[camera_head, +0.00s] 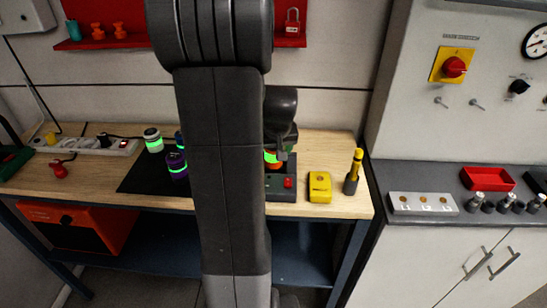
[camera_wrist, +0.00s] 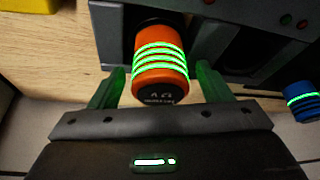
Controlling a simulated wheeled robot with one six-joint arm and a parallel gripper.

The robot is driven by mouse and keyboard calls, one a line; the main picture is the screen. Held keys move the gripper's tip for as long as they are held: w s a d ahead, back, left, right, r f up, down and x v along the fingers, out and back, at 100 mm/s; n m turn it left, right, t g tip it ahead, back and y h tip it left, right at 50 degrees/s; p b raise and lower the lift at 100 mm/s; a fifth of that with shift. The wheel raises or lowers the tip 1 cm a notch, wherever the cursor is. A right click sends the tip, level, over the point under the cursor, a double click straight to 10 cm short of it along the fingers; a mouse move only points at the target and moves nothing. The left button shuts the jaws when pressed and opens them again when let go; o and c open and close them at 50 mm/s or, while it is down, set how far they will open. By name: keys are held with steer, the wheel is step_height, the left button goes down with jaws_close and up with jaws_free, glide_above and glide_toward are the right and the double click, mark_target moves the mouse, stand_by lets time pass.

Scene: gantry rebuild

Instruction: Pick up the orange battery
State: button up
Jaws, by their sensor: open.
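The orange battery (camera_wrist: 160,65) has glowing green bands and a dark end cap. In the wrist view it sits at the edge of a dark grey dock, its far end at a socket. My gripper (camera_wrist: 160,82) is open, with one green finger on each side of the battery's near end. I cannot tell whether the fingers touch it. In the head view a small part of the orange battery (camera_head: 271,158) shows behind my arm, and most of it is hidden.
The grey dock (camera_head: 279,187) stands on the wooden workbench (camera_head: 334,205). A yellow meter (camera_head: 320,187) and a yellow-black torch-like tool (camera_head: 353,172) stand to its right. A white-and-green battery (camera_head: 153,140) and a purple one (camera_head: 177,166) are left of my arm. A blue battery (camera_wrist: 301,101) shows at right.

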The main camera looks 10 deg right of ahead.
steer(key=shift+w+f, duration=0.25)
steer(key=shift+f, duration=0.35)
steer(key=shift+c, duration=0.2)
steer(key=c, duration=1.4)
